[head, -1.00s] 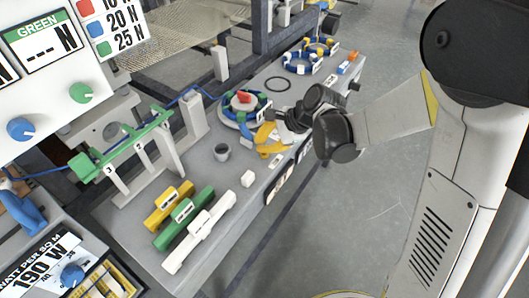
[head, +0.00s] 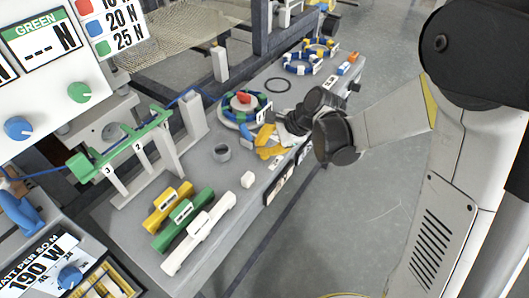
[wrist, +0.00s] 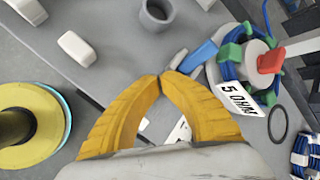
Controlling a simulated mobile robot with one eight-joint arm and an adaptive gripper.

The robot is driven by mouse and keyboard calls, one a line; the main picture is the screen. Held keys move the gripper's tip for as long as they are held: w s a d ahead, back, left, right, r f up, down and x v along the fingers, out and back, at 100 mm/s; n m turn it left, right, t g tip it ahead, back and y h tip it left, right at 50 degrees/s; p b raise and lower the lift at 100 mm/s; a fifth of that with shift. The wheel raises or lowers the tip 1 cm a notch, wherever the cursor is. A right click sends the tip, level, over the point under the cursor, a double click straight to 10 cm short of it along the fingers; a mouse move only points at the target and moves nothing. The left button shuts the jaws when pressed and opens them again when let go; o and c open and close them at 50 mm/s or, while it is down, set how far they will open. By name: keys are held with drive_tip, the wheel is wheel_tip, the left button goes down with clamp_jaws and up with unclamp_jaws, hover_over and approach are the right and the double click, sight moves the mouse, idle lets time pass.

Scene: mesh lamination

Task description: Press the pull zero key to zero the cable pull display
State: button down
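The display panel (head: 48,45) at the upper left of the head view reads GREEN and "--- N". A green knob (head: 79,92) and a blue knob (head: 18,128) sit on its white housing. I cannot make out a key marked as pull zero. My gripper (wrist: 161,76) has yellow fingers whose tips meet, with nothing between them. In the head view my gripper (head: 264,144) is over the bench's front edge, just in front of the cable reel (head: 225,112). It is well to the right of the panel. The reel, tagged 5 OHM, also shows in the wrist view (wrist: 231,68).
The grey bench (head: 232,187) holds a grey cup (head: 221,153), a white block (head: 248,180), and yellow, green and white bars (head: 199,232). A green-topped rack (head: 120,145) stands at the left. A 190 W panel (head: 40,266) is at lower left. Open floor lies right of the bench.

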drive_tip(key=shift+f, duration=0.2)
drive_tip(key=shift+r, duration=0.15)
idle(0.3)
drive_tip(key=shift+r+p, duration=0.6)
drive_tip(key=shift+r, duration=0.2)
drive_tip(key=shift+r+p, duration=1.85)
drive_tip(key=shift+r, duration=0.7)
